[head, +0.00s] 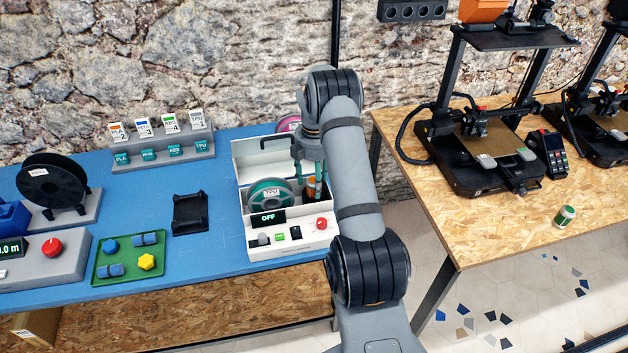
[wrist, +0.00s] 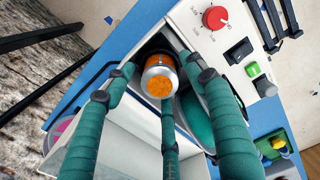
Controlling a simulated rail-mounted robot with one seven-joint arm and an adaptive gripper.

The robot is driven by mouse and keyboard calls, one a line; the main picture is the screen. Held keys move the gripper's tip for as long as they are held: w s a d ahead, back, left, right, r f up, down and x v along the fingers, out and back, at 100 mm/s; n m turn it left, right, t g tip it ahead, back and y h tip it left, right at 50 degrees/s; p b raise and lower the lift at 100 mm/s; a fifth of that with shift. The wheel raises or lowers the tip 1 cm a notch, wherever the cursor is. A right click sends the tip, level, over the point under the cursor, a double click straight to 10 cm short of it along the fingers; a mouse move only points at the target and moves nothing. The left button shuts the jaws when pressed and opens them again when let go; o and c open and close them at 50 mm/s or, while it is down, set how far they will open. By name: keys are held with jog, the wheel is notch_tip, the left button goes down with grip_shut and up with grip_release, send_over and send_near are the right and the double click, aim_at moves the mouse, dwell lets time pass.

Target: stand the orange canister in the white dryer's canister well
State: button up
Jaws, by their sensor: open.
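The white dryer (head: 288,240) stands on the blue bench with its lid raised and its display reading OFF. The orange canister (head: 311,187) is at the right side of the dryer's inside, beside the teal TPU spool (head: 268,193). In the wrist view the canister (wrist: 160,80) shows its orange end and silver rim, within the dark canister well (wrist: 151,50). It looks upright; its base is hidden. My gripper (head: 311,173) is over the well, its teal fingers open and spread around the canister. In the wrist view my gripper (wrist: 165,78) shows gaps beside it; any contact is unclear.
The raised dryer lid (head: 262,153) is close behind my gripper. A black holder (head: 190,213) and a green tray (head: 128,257) lie to the left. Printers (head: 488,150) and a green-and-white canister (head: 565,216) stand on the right bench.

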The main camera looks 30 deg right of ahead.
notch_tip(320, 180, up, 12)
jog(key=b, duration=0.1)
jog(key=shift+r, duration=0.2)
dwell(0.3)
dwell(0.7)
dwell(0.4)
